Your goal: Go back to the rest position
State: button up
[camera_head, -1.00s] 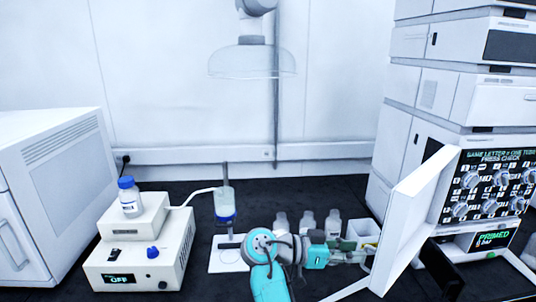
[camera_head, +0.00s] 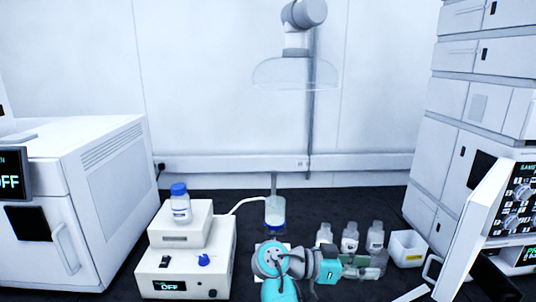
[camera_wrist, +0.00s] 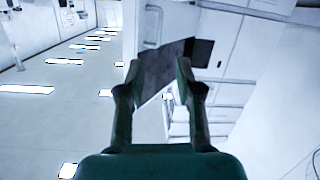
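My gripper (camera_wrist: 158,74) shows in the wrist view with its two dark fingers apart and nothing between them. In the head view, my turquoise arm and wrist are low in the middle, with the gripper end (camera_head: 368,265) pointing right, in front of several bottles. Its fingers are too small to read there. The wrist view looks past the fingers at a pale floor and white cabinets, with a dark panel (camera_wrist: 163,70) behind the fingertips. No held object is visible.
Several white-capped bottles (camera_head: 350,238) and a white open box (camera_head: 407,248) stand close to my gripper. A stacked instrument with an open white door (camera_head: 470,238) is at right. A stirrer box (camera_head: 185,268) bearing a blue-capped bottle (camera_head: 180,205) is at left. A clear hood (camera_head: 296,74) hangs above.

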jog(key=s+d+f+n+t+y, duration=0.25)
jog(key=f+n, duration=0.25)
jog(key=f, duration=0.5)
jog(key=s+d+f+n+t+y, duration=0.15)
jog(key=f+n+t, duration=0.25)
jog(key=f, duration=0.6)
jog(key=s+a+f+n+t+y, duration=0.25)
jog(key=s+f+n+y, duration=0.3)
jog(key=s+f, duration=0.7)
jog(key=s+a+n+t+y, duration=0.1)
jog(key=s+a+y, duration=0.15)
jog(key=s, duration=0.65)
jog(key=s+a+n+t+y, duration=0.1)
jog(key=s+a+n+y, duration=0.15)
jog(key=s, duration=0.65)
jog(key=s+r+m+t+y, duration=0.1)
jog(key=s+r+m+t, duration=0.1)
jog(key=s+r, duration=1.1)
jog(key=shift+s+a+r+m, duration=0.2)
jog(key=shift+r+m, duration=0.1)
jog(key=shift+r, duration=0.6)
jog(key=shift+o, duration=0.2)
jog(key=shift+w+t, duration=0.1)
jog(key=shift+t, duration=0.2)
